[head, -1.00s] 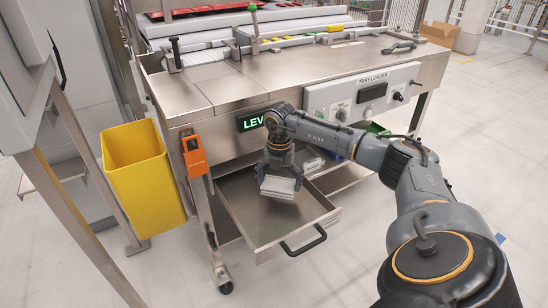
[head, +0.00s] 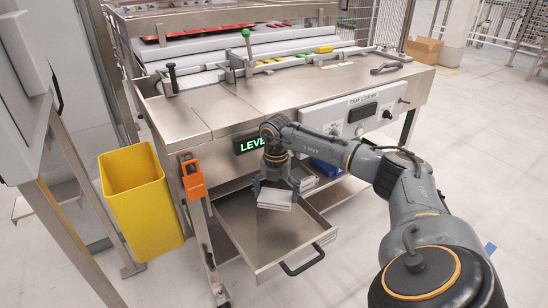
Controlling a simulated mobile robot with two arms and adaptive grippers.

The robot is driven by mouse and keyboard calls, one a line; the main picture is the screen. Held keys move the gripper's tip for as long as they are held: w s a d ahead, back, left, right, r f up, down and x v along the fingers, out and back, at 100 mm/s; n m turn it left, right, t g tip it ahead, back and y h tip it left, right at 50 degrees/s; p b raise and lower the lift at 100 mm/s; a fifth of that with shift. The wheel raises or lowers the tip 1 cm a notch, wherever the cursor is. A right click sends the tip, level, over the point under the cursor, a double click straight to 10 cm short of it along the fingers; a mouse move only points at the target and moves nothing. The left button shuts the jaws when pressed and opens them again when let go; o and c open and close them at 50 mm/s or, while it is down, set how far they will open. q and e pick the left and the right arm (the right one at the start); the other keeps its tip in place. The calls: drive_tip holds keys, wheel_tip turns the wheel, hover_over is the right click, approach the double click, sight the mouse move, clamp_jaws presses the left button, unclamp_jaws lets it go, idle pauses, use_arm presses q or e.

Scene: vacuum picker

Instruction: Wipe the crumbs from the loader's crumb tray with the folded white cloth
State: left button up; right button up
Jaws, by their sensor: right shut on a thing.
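The crumb tray (head: 262,240) is a grey metal drawer pulled out from the front of the loader (head: 255,105), with a black handle (head: 302,260) on its front wall. My right gripper (head: 276,192) points down over the rear part of the tray. It is shut on the folded white cloth (head: 276,201), which hangs flat below the fingers. I cannot tell whether the cloth touches the tray floor. No crumbs can be made out at this size. My left gripper is not in view.
A yellow bin (head: 144,200) stands left of the loader. An orange device (head: 193,178) is on the loader's left front leg. A lit green display (head: 250,143) and a control panel (head: 352,112) are above the tray. Floor in front is clear.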

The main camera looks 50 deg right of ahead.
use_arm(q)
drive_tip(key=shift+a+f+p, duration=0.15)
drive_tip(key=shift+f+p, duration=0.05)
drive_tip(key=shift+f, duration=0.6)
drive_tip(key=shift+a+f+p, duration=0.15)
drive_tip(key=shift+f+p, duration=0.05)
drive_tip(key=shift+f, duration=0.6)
